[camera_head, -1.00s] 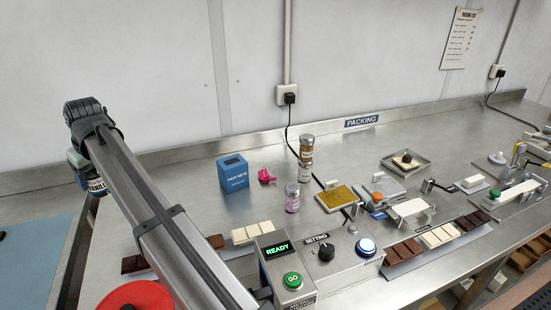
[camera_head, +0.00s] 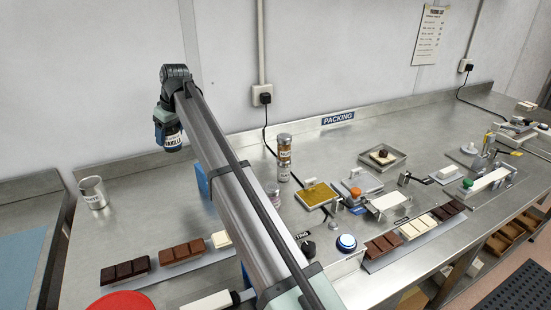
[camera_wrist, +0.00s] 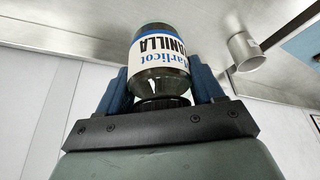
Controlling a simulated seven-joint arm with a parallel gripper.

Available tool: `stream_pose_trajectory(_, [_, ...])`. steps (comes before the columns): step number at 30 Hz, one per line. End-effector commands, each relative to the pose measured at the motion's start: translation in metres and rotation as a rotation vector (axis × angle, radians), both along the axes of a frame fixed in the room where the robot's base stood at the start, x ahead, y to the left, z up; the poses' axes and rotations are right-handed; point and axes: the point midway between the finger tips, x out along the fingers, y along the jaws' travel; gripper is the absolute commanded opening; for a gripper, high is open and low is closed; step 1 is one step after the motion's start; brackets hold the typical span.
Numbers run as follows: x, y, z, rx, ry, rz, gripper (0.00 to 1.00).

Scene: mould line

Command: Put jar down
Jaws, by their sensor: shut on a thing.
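The vanilla jar (camera_head: 173,141) has a white and blue label and is held in my gripper (camera_head: 166,122), above the back left part of the steel bench. In the wrist view the jar (camera_wrist: 156,55) sits between the two blue fingers of my gripper (camera_wrist: 160,85), its label upside down and its dark lid toward the palm. The jar is apart from the bench top (camera_head: 130,205) in the head view.
An open metal cup (camera_head: 93,192) stands at the left of the bench. Chocolate bars (camera_head: 182,252) lie along the front left. Two stacked jars (camera_head: 284,155) and a pink-labelled jar (camera_head: 273,190) stand right of my arm. Bare bench lies between cup and arm.

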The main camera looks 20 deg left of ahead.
Motion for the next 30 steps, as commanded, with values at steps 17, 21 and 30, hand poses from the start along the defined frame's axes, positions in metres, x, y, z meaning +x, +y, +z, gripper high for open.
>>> stream_pose_trajectory(17, [0.205,-0.153,0.001,0.005,0.0,-0.084,0.26])
stream_pose_trajectory(21, [0.243,-0.193,0.001,0.008,-0.001,-0.1,0.26])
stream_pose_trajectory(30, [0.289,-0.248,0.001,0.013,-0.004,-0.119,0.26])
